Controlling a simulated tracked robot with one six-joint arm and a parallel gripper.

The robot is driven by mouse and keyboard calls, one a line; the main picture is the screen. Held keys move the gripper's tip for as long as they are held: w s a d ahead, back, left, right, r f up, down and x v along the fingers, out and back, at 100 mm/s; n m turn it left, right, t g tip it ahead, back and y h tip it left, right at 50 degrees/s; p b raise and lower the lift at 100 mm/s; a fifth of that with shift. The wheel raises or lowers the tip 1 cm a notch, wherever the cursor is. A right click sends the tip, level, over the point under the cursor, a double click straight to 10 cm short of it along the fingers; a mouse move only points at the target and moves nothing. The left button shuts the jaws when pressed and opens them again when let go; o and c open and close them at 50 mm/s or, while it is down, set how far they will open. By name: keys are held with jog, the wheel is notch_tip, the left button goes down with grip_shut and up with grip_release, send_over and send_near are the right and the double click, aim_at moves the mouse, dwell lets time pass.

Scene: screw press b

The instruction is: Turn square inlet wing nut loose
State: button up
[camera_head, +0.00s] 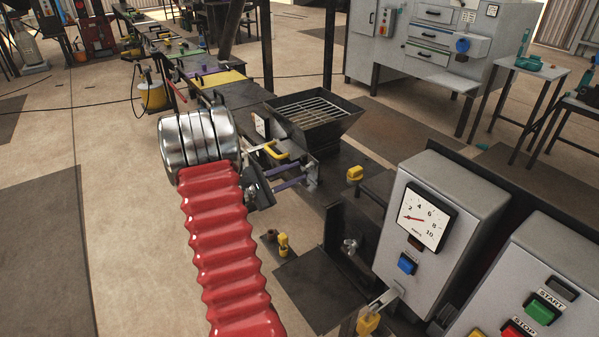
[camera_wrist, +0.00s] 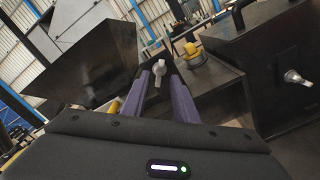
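A pale metal wing nut (camera_wrist: 158,72) shows in the wrist view on the dark machine, just beyond and between my fingertips. My gripper (camera_wrist: 162,82) has two purple fingers that stand apart, with the nut seen in the gap. Neither finger clearly presses on it. In the head view my gripper (camera_head: 303,178) reaches right from the silver wrist toward the machine below the dark square hopper (camera_head: 315,122). The nut is hard to make out there. A second wing nut (camera_wrist: 298,77) sits on the dark box at the right of the wrist view.
A yellow knob (camera_head: 355,173) stands right of my fingers; it also shows in the wrist view (camera_wrist: 190,52). A yellow handle (camera_head: 275,150) lies close beside the gripper. Grey gauge (camera_head: 428,217) and button boxes (camera_head: 540,285) stand front right. Open floor lies left.

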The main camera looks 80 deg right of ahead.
jog(key=v, duration=1.1)
jog(key=shift+w+f, duration=0.15)
jog(key=shift+f, duration=0.05)
dwell(0.4)
jog(key=s+a+f+m+y, duration=0.1)
jog(key=s+a+f+y, duration=0.3)
jog(key=a+f+y, duration=0.15)
jog(key=w+a+m+t+y, duration=0.1)
jog(key=a+m+t+y, duration=0.1)
jog(key=a, duration=0.7)
jog(key=w+a+r+t+y, duration=0.2)
jog(key=w+a+r+t, duration=0.2)
jog(key=a, duration=0.7)
jog(key=w+a+r+m+t+y, duration=0.1)
jog(key=w+a+r+t, duration=0.25)
jog(key=a, duration=0.65)
jog(key=w+a+r+t+y, duration=0.25)
jog(key=a+r+t, duration=0.2)
jog(key=a, duration=0.65)
jog(key=a+r+n+t, duration=0.2)
jog(key=a+r+t, duration=0.1)
jog(key=a+r, duration=0.2)
jog(key=shift+s+a+r+y, duration=0.15)
jog(key=shift+s+a+y, duration=0.2)
jog(key=shift+a, duration=0.6)
